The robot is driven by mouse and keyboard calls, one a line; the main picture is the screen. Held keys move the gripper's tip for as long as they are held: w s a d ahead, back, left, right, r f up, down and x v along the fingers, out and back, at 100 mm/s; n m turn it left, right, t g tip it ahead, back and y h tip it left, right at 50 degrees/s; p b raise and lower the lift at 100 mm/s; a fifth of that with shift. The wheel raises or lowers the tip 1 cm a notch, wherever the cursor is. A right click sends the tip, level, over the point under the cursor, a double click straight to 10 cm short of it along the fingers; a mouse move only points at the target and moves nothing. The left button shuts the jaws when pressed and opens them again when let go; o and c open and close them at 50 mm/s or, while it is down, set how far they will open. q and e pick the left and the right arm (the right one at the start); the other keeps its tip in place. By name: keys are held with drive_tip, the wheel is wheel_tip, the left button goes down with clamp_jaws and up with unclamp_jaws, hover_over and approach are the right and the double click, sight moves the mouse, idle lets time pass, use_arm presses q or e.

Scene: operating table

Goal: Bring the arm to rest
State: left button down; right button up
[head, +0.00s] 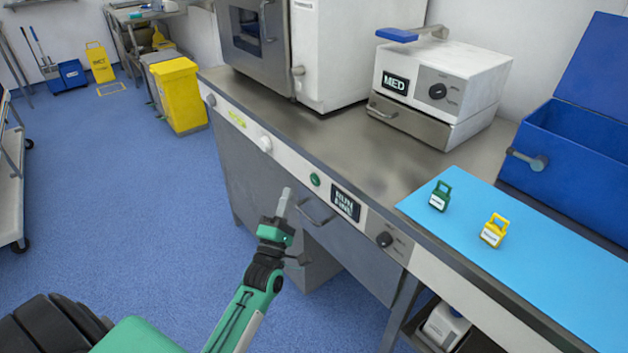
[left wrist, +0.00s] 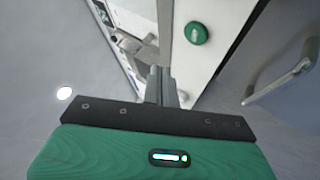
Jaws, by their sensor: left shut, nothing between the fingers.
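My left arm (head: 243,305) is green and black and comes up from the bottom of the head view. Its gripper (head: 284,203) points up in front of the counter's front panel, near a green button (head: 315,180). The gripper is shut and empty. In the left wrist view the closed fingers (left wrist: 161,85) stand together, with the green button (left wrist: 197,33) just right of them. My right gripper is in neither view.
The counter (head: 400,150) carries a white MED box (head: 470,75) and a blue mat (head: 560,250) with a green tag (head: 440,197) and a yellow tag (head: 495,231). A blue open box (head: 560,150) stands at right. A drawer handle (head: 315,213) juts out close to the gripper.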

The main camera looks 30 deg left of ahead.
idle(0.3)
